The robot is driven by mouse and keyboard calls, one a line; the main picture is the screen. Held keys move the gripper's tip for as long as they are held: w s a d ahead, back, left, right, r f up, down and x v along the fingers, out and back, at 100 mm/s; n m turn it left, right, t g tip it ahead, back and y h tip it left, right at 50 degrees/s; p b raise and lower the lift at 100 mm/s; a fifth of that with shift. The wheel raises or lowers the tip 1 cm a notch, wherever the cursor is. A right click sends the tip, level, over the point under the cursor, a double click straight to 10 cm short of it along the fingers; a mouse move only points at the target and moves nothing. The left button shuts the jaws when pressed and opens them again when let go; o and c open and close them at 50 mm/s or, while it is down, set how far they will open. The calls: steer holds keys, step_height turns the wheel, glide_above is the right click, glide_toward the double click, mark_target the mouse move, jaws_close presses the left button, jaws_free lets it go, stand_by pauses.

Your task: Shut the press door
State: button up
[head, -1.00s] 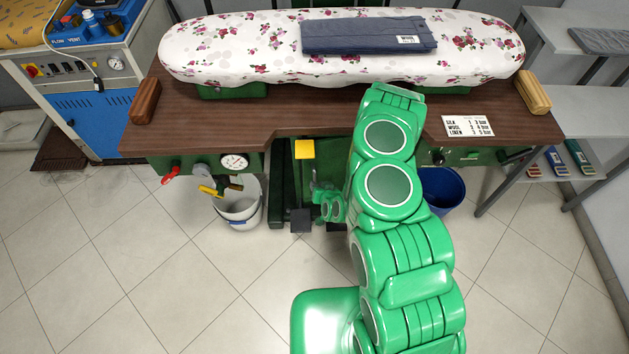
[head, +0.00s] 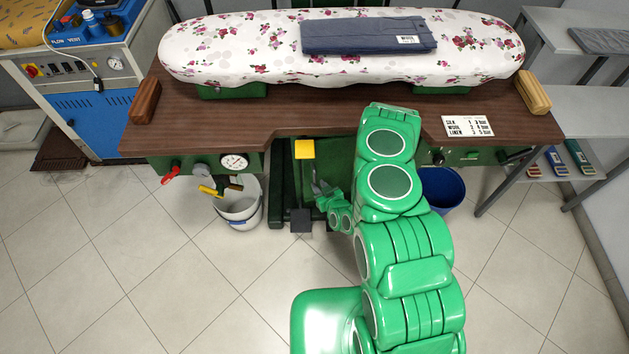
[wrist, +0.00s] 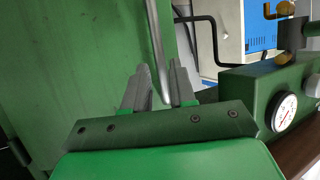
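The press (head: 205,118) has a brown wooden top with a floral padded board over a green body. A green panel (head: 340,150), which looks like its door, shows under the top in the head view, partly hidden by my arm. In the wrist view a large green panel (wrist: 70,60) fills the left side, with a grey bar (wrist: 154,45) in front of it. My gripper (wrist: 160,85) has its two grey fingers apart, with the bar running down between them; I cannot tell whether they touch it. In the head view my gripper (head: 317,188) is low under the press top.
A white bucket (head: 240,208) stands left of the pedals, below a pressure gauge (head: 234,161). A blue bin (head: 442,190) stands right of my arm. Open tiled floor lies in front.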

mark_target(315, 181)
steer(key=shift+x, duration=2.55)
jaws_close()
